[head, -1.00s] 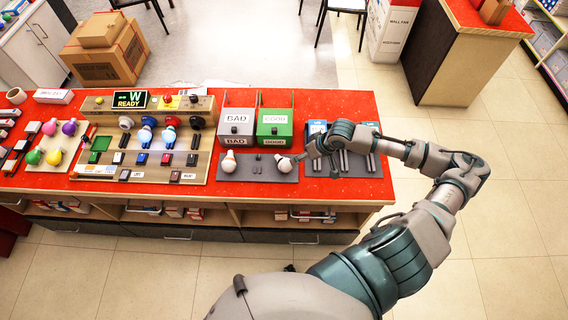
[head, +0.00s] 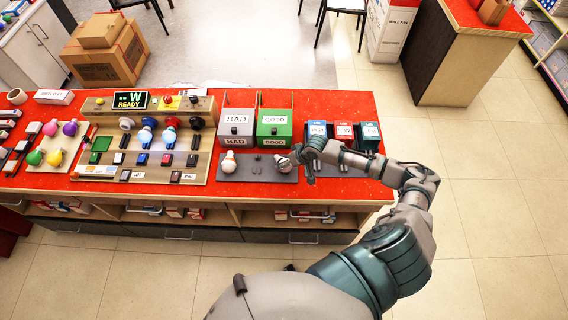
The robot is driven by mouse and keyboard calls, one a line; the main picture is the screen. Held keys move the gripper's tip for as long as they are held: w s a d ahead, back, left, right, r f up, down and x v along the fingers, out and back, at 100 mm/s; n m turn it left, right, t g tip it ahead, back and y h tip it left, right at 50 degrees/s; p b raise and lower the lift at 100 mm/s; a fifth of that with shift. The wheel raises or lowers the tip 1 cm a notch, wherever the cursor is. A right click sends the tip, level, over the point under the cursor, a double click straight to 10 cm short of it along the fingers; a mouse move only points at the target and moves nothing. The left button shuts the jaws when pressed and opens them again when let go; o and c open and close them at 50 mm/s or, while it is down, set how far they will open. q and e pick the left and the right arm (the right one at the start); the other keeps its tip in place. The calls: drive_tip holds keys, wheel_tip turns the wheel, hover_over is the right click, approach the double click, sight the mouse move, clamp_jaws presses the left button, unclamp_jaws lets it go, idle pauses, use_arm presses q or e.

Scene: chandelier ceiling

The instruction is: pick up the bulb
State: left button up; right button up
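My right gripper (head: 302,166) is just right of the right bulb, low over the pad. Its fingers look spread, with one toward the bulb and one toward the counter front. The right bulb shows beside it; contact cannot be made out at this size. My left gripper is not in view.
Behind the pad stand a grey BAD box (head: 236,124) and a green GOOD box (head: 273,127). Several small labelled boxes (head: 343,131) stand to the right, near my arm. A wooden test board (head: 105,172) with coloured bulbs and a READY display (head: 130,100) is at left.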

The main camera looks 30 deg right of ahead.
drive_tip(key=x, duration=0.3)
drive_tip(key=shift+r, duration=0.1)
drive_tip(key=c, duration=1.3)
drive_tip(key=shift+r, duration=0.1)
drive_tip(key=shift+r, duration=0.6)
wheel_tip(320, 180, up, 2)
drive_tip(key=shift+d+r, duration=0.1)
drive_tip(key=s+a, duration=0.3)
drive_tip(key=s, duration=0.1)
drive_tip(key=s+a+r+b, duration=0.1)
drive_tip(key=s+a, duration=0.1)
drive_tip(key=s, duration=0.3)
drive_tip(key=s+a, duration=0.3)
drive_tip(key=s, duration=0.1)
drive_tip(key=shift+s+a+r, duration=0.25)
drive_tip(key=shift+s+a, duration=0.05)
drive_tip(key=shift+a, duration=0.05)
